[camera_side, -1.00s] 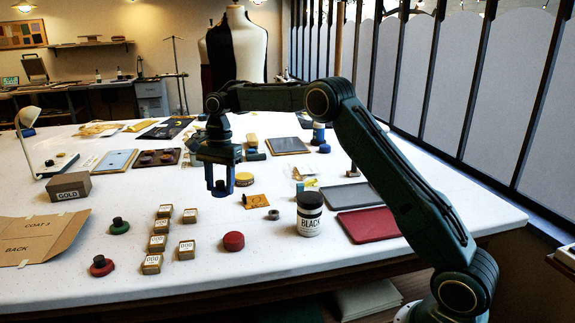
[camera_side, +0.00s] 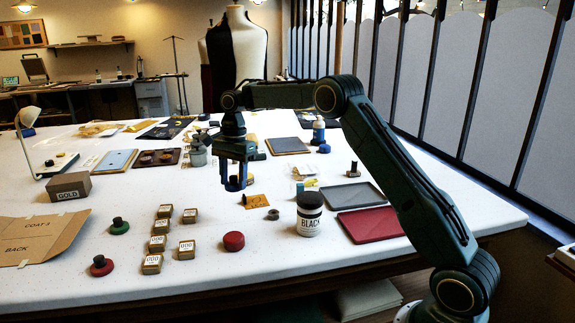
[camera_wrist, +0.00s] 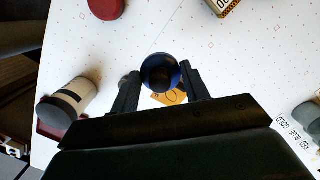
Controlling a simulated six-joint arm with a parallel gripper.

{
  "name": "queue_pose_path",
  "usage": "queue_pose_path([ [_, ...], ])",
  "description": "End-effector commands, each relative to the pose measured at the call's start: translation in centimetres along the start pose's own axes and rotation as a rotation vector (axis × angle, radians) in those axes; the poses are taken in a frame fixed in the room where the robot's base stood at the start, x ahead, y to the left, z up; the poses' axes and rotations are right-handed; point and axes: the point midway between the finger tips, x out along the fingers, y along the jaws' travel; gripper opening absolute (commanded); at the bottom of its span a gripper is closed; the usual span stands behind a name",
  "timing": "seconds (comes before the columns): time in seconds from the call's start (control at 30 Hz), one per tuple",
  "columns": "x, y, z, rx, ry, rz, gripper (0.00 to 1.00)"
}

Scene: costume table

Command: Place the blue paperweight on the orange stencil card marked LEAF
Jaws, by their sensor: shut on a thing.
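My gripper (camera_side: 236,187) is shut on the blue paperweight (camera_side: 228,186) and holds it above the white table. In the wrist view the paperweight (camera_wrist: 160,72) is round and dark blue with a dark knob, between the two fingertips (camera_wrist: 160,80).
A grey ring (camera_side: 273,214) lies beside the card, with the BLACK jar (camera_side: 310,214) farther right. A red round block (camera_side: 234,241) and several small labelled boxes (camera_side: 187,249) stand nearer the front. Grey (camera_side: 351,194) and red (camera_side: 370,224) trays lie to the right.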

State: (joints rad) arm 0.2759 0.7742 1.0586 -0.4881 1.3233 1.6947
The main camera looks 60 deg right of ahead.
Motion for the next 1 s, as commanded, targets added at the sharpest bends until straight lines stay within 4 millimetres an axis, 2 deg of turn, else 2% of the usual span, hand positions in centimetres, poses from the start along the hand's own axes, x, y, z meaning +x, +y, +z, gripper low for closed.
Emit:
queue_pose_path([
  [0.03,-0.1,0.5,-1.5,0.041,0.000,-0.007,0.15],
  [0.2,-0.2,2.2,-5.8,0.168,0.000,-0.022,0.15],
  [0.4,-0.3,3.8,-9.0,0.270,0.002,-0.034,0.15],
  [0.67,-0.1,4.1,-9.7,0.292,0.002,-0.037,0.15],
  [1.0,3.1,4.1,-10.1,0.291,0.002,-0.035,0.15],
])
